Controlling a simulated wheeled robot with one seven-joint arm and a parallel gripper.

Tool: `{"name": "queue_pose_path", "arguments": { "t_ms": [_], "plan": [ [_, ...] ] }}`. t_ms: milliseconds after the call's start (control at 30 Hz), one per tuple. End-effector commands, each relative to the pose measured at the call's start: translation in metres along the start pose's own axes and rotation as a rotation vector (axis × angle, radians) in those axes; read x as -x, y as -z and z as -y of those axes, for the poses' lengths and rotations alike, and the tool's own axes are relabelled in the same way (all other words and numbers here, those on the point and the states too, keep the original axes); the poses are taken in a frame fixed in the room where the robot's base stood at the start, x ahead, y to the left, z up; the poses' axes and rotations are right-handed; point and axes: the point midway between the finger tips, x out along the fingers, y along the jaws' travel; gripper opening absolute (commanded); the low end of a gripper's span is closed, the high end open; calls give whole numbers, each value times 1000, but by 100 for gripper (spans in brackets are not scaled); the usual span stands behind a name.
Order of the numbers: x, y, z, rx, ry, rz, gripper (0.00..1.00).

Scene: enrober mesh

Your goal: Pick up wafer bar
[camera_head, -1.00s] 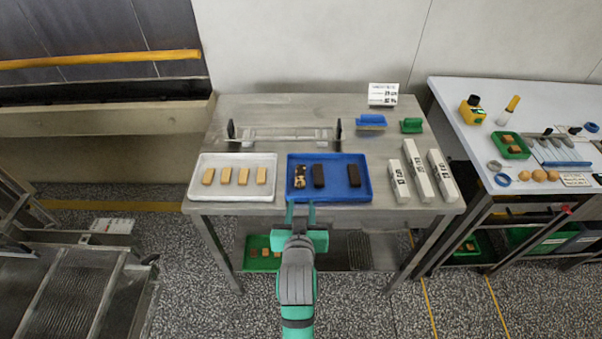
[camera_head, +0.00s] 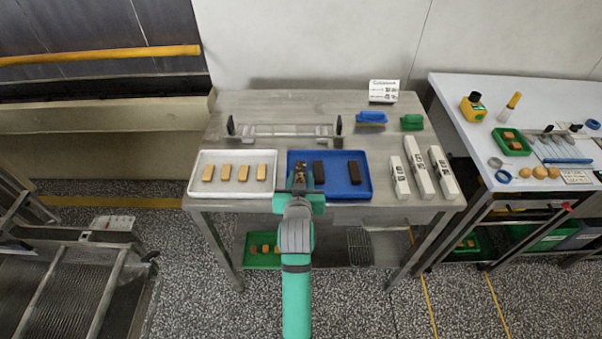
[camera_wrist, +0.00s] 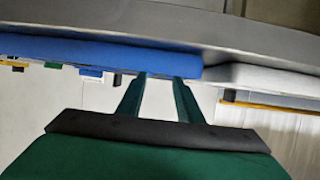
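Several tan wafer bars (camera_head: 225,173) lie in a row on the white tray (camera_head: 230,193) at the table's left. The blue tray (camera_head: 345,191) beside it holds two dark bars (camera_head: 354,171) (camera_head: 319,171) and a mottled dark-and-tan bar (camera_head: 301,172) at its left end. My gripper (camera_head: 299,188) is at the front left of the blue tray, just in front of the mottled bar and partly covering it. In the wrist view my gripper (camera_wrist: 159,78) has two green fingers apart with nothing between them. The blue tray's edge (camera_wrist: 100,53) lies beyond the fingertips; no bar shows there.
A clear-sided rack (camera_head: 284,131), a blue-handled brush (camera_head: 371,118) and a green one (camera_head: 411,122) sit behind. A second table (camera_head: 450,95) is at right.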

Motion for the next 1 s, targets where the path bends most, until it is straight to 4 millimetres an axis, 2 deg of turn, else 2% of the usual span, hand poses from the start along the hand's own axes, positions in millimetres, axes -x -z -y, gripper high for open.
{"name": "queue_pose_path", "arguments": {
  "t_ms": [100,200,500,600,1000],
  "plan": [
    [-17,-2,2,0,1,1,33],
    [-26,-2,2,0,1,0,33],
    [-30,-2,0,-1,-1,0,33],
    [-30,-2,-1,-1,-2,0,10],
    [-30,0,-5,-3,-8,-1,10]
  ]
}}
